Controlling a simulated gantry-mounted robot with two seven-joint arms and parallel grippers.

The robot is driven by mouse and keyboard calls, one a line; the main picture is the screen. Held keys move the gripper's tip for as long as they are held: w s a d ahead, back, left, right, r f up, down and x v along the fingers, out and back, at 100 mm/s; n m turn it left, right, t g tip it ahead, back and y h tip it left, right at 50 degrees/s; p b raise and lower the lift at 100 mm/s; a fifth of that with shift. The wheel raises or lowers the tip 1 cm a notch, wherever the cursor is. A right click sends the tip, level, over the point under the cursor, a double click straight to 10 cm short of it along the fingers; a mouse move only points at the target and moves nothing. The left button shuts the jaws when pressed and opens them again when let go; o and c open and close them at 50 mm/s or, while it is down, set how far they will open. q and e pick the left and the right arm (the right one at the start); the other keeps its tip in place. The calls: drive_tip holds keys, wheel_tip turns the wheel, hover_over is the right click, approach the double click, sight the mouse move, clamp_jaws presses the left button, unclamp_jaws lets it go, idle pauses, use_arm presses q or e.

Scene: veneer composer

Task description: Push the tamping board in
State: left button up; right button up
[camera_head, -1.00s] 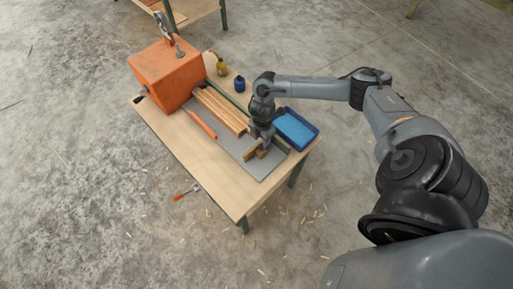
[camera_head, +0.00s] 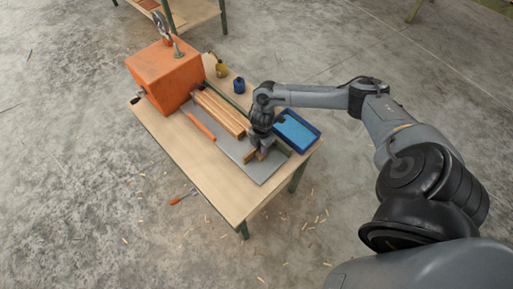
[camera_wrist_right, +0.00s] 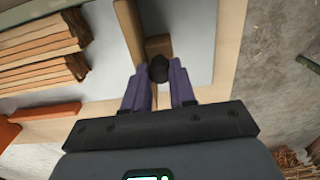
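The tamping board (camera_wrist_right: 128,25) is a light wooden piece with a wooden block (camera_wrist_right: 158,45) and a dark round knob (camera_wrist_right: 158,68). In the head view its wooden edge (camera_head: 248,157) shows beside my right gripper (camera_head: 260,152), on the grey plate. In the right wrist view, the two purple fingers of my right gripper (camera_wrist_right: 159,78) sit on either side of the knob and appear to close on it. Long wooden strips (camera_head: 222,110) lie on the plate between the board and the orange machine (camera_head: 165,75). The strip ends (camera_wrist_right: 75,45) are apart from the board. My left gripper is out of view.
The grey plate (camera_head: 268,172) lies on the wooden table (camera_head: 226,193). A blue tray (camera_head: 297,131) stands right of my gripper. A blue container (camera_head: 239,85) and a yellow one (camera_head: 220,70) stand behind the strips. An orange bar (camera_head: 201,126) lies in front of them.

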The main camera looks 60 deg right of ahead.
drive_tip(key=shift+c, duration=0.8)
drive_tip(key=shift+w, duration=0.1)
drive_tip(key=shift+w+d+b, duration=0.25)
drive_tip(key=shift+w+b, duration=0.2)
drive_tip(key=shift+w, duration=0.45)
drive_tip(key=shift+w+d+b, duration=0.25)
drive_tip(key=shift+w+b, duration=0.15)
drive_tip(key=shift+w, duration=0.45)
drive_tip(key=shift+w+d+f+b, duration=0.15)
drive_tip(key=shift+w+b, duration=0.1)
drive_tip(key=shift+w, duration=0.2)
drive_tip(key=shift+w+d+r+b, duration=0.15)
drive_tip(key=shift+w+b, duration=0.1)
drive_tip(key=shift+w, duration=0.2)
drive_tip(key=shift+w+d+f+b, duration=0.1)
drive_tip(key=shift+w+d+b, duration=0.1)
drive_tip(key=shift+w+b, duration=0.45)
drive_tip(key=shift+w+d+b, duration=0.2)
drive_tip(key=shift+w+b, duration=0.1)
drive_tip(key=shift+w, duration=0.5)
drive_tip(key=shift+w+d, duration=0.1)
drive_tip(key=shift+w, duration=0.2)
drive_tip(key=shift+p, duration=0.3)
